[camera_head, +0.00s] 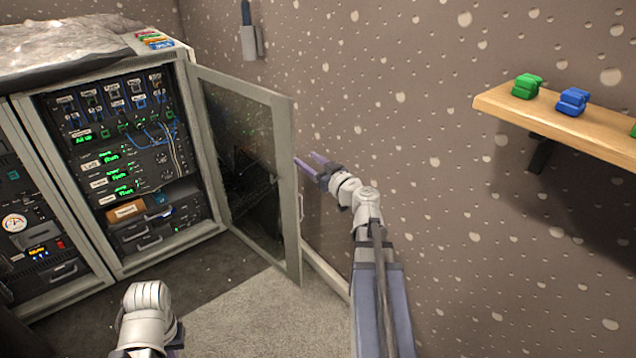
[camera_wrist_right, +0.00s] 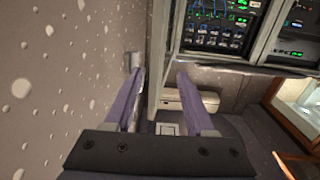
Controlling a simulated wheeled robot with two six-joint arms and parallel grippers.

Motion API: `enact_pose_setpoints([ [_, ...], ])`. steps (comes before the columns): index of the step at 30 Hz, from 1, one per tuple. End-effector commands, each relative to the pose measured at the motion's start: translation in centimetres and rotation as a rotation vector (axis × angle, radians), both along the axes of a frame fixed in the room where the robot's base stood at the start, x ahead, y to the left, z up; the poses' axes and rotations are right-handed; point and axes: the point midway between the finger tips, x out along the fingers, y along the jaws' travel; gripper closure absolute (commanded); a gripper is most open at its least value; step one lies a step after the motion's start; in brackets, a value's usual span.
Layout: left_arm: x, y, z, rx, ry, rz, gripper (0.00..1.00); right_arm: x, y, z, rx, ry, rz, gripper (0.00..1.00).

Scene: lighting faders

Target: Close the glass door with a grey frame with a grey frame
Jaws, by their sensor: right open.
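The glass door with a grey frame (camera_head: 287,185) stands wide open, hinged at the right side of the rack cabinet and swung out toward me. A light handle (camera_head: 300,203) shows on its free edge. My right gripper (camera_head: 312,169) is open and empty, on the right side of the door's free edge, between door and wall. In the right wrist view its two purple fingers (camera_wrist_right: 160,98) are spread, and the grey door edge (camera_wrist_right: 159,55) shows beyond and between them. I cannot tell whether they touch it. Only my left arm's white links show at the bottom; its gripper does not show clearly.
The cabinet (camera_head: 120,266) holds lit panels, cables and drawers, with another rack bay at its left. The speckled wall (camera_head: 390,110) is close to my right arm. A wooden shelf (camera_head: 560,119) with green and blue items juts out at right. The carpet (camera_head: 250,320) before the door is clear.

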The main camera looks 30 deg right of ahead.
Motion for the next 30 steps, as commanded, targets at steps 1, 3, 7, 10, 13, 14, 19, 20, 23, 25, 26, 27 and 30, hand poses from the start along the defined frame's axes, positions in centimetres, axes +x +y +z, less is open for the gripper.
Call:
enact_pose_setpoints([
  [1,0.0,0.0,-0.3,0.0,0.0,0.0,1.0,-0.1,-0.6,-0.1,-0.001,-0.007,-0.013,0.45],
  [3,0.0,0.0,-0.3,0.0,0.0,0.0,1.0,-0.2,-0.8,0.0,-0.003,-0.011,-0.02,0.45],
  [7,0.0,0.0,-0.2,0.0,0.0,0.0,1.0,-0.1,-0.8,0.1,-0.003,-0.011,-0.02,0.45],
  [10,0.0,0.0,-0.2,0.0,0.0,0.0,1.0,0.4,-0.8,0.1,-0.003,-0.011,-0.018,0.45],
  [13,0.0,0.0,-0.2,0.0,0.0,0.0,1.0,1.4,-0.8,0.0,-0.003,-0.011,-0.016,0.45],
  [14,0.0,0.0,-0.2,0.0,0.0,0.0,1.0,1.7,-0.8,0.0,-0.003,-0.011,-0.016,0.45],
  [19,0.0,0.0,-0.2,0.0,0.0,0.0,1.0,3.7,-0.7,0.0,-0.002,-0.01,-0.016,0.45],
  [20,0.0,0.0,-0.2,0.0,0.0,0.0,1.0,4.1,-0.7,0.0,-0.002,-0.01,-0.015,0.45],
  [23,0.0,0.0,-0.2,0.0,0.0,0.0,1.0,5.2,-0.6,0.0,-0.002,-0.01,-0.016,0.45],
  [25,0.0,0.0,-0.2,0.0,0.0,0.0,1.0,6.0,-0.6,0.0,-0.002,-0.01,-0.016,0.45],
  [26,0.0,0.0,-0.2,0.0,0.0,0.0,1.0,6.3,-0.5,0.0,-0.002,-0.01,-0.016,0.45],
  [27,0.0,0.0,-0.2,0.0,0.0,0.0,1.0,6.8,-0.5,0.0,-0.002,-0.01,-0.015,0.45],
  [30,0.0,0.0,-0.2,0.0,0.0,0.0,1.0,7.8,-0.4,0.0,-0.002,-0.01,-0.016,0.45],
])
